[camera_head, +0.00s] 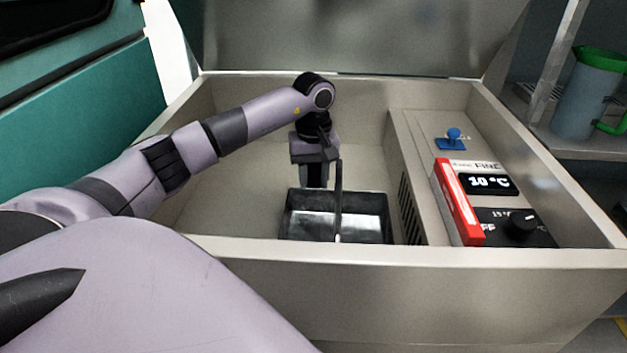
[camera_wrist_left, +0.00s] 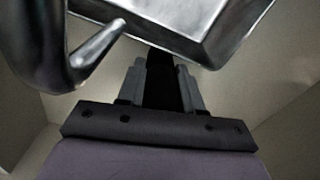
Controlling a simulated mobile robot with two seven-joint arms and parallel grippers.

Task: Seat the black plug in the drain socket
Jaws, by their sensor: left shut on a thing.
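My left gripper (camera_head: 314,184) points down into the steel tank, at the back edge of the basket. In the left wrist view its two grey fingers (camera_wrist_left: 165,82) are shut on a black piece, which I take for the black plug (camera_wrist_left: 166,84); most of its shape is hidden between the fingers. The fingertips run out of sight behind the metal basket (camera_wrist_left: 205,45). In the head view the basket's front hides what lies below them. I cannot make out the drain socket in either view. My right gripper is not in view.
The dark metal basket (camera_head: 337,238), with a tall upright handle (camera_head: 338,195), stands close in front of the gripper. A control panel (camera_head: 490,185) with a red strip, display and knob lies to the right. The tank's left floor is free. A green-rimmed jug (camera_head: 588,95) stands outside, right.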

